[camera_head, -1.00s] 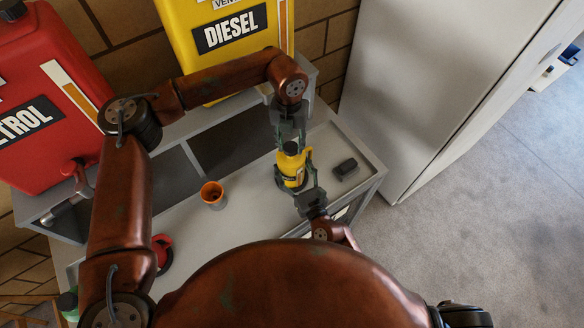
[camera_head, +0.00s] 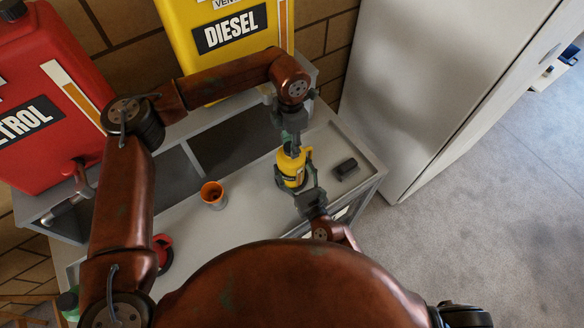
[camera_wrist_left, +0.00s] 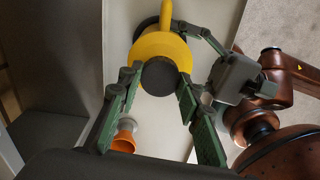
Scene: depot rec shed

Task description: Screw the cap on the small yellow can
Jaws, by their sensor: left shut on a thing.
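The small yellow can (camera_head: 291,170) stands upright on the grey bench top, its handle on the right. A black round cap (camera_wrist_left: 160,76) sits at the can's top in the left wrist view, between the two green-grey fingers. My left gripper (camera_head: 291,146) points down from above and is shut on the cap, which its fingers mostly hide in the head view. My right gripper (camera_head: 298,184) comes from the front and is shut around the lower body of the can. I cannot tell how deep the cap sits on its thread.
A dark block (camera_head: 346,167) lies right of the can. An orange cup (camera_head: 212,194) stands to the left, a red ring-shaped thing (camera_head: 161,252) farther left. Large petrol (camera_head: 40,110) and diesel (camera_head: 190,30) cans stand behind. A pale cabinet (camera_head: 430,80) is at the right.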

